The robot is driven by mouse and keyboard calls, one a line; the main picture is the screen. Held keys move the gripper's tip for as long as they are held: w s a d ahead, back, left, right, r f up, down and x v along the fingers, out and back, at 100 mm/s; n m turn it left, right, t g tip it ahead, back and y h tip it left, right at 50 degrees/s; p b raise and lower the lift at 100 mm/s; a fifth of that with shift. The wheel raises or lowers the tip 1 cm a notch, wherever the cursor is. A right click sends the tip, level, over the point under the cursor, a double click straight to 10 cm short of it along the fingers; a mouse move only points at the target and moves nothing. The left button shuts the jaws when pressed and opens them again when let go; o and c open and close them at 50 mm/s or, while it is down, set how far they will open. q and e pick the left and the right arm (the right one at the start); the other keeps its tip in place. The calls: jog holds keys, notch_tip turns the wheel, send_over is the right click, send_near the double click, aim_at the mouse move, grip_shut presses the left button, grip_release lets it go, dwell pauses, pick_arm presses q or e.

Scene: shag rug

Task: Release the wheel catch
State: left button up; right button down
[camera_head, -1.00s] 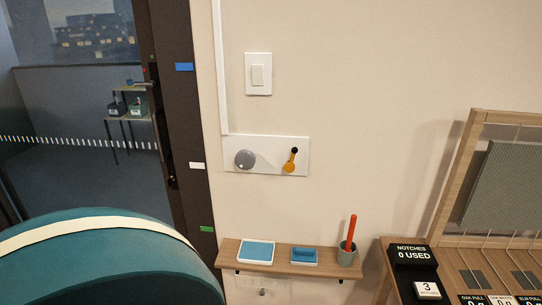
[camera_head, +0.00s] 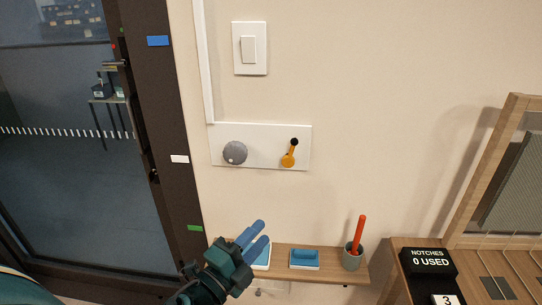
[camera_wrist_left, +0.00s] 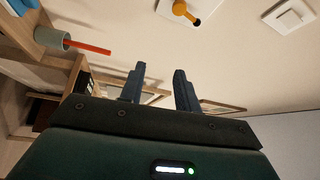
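A white wall plate (camera_head: 268,164) carries a grey round knob (camera_head: 235,153) on its left and an orange lever (camera_head: 289,158) with a black end on its right. The lever stands nearly upright, black end up, leaning slightly right. No part is labelled as the wheel catch, so I cannot tell which it is. My left gripper (camera_head: 262,232) is open and empty, below the plate and in front of the shelf. The wrist view shows its two fingers (camera_wrist_left: 158,72) apart, with the orange lever (camera_wrist_left: 180,8) beyond them at the top. My right gripper is not in view.
A wooden shelf (camera_head: 330,265) below holds a blue-topped block (camera_head: 304,257) and a grey cup (camera_head: 352,256) with a red stick (camera_head: 359,232). A light switch (camera_head: 249,49) is above. A dark door frame (camera_head: 165,110) stands left, a wooden rack (camera_head: 482,170) right.

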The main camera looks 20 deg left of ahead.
pick_arm(q)
jog(key=w+r+m+g+h+b, duration=0.1)
jog(key=w+r+m+h, duration=0.3)
jog(key=m, duration=0.9)
jog(key=m+y+b, duration=0.2)
jog(key=m+y, duration=0.2)
jog(key=m, duration=0.5)
send_near(290, 152)
jog(key=p+x, duration=0.2)
jog(key=x, duration=0.6)
jog(key=shift+w+r, duration=0.1)
jog(key=shift+w, duration=0.05)
jog(key=shift+c, duration=0.4)
grip_shut()
